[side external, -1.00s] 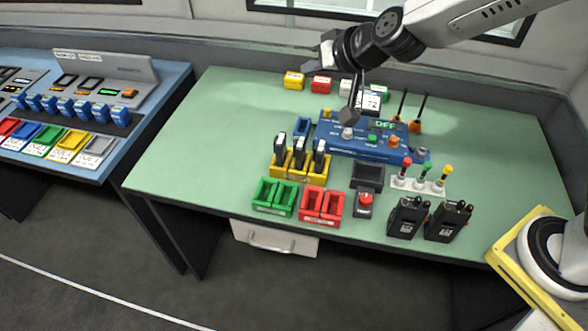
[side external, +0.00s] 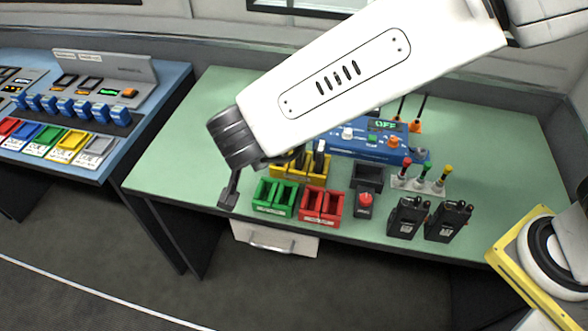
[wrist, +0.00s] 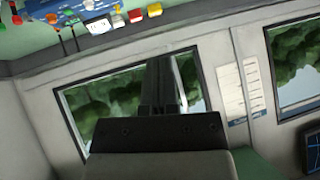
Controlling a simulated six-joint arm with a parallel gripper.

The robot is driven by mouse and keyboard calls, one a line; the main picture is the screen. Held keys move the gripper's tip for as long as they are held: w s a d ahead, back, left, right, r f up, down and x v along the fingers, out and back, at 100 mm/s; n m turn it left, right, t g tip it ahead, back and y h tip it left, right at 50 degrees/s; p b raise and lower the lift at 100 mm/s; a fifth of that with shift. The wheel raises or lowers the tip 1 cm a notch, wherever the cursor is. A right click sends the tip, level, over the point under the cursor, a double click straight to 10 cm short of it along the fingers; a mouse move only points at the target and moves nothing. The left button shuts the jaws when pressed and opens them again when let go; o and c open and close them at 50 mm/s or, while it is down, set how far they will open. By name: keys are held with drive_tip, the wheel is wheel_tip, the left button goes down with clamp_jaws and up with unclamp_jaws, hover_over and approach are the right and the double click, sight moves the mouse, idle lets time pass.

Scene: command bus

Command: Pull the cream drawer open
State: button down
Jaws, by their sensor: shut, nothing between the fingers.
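The cream drawer (side external: 300,245) sits under the front edge of the green desk in the side external view, with a pale bar handle (side external: 270,246) on its front. It looks shut or nearly so; I cannot tell exactly. In the wrist view my gripper (wrist: 158,60) is seen against a window, and the drawer is not in that view.
The floor before the drawer is clear.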

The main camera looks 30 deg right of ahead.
drive_tip(key=s+a+f+g+h, duration=0.1)
drive_tip(key=s+a+f+g, duration=0.15)
drive_tip(key=s, duration=0.35)
approach(283, 240)
drive_tip(key=a+v, duration=0.1)
drive_tip(key=v, duration=0.3)
drive_tip(key=shift+d+f, duration=0.3)
drive_tip(key=shift+f, duration=0.05)
drive_tip(key=shift+w+d+f, duration=0.1)
drive_tip(key=shift+x, duration=4.85)
drive_tip(key=shift+d, duration=0.1)
drive_tip(key=s+a, duration=0.6)
drive_tip(key=shift+s+a, duration=0.4)
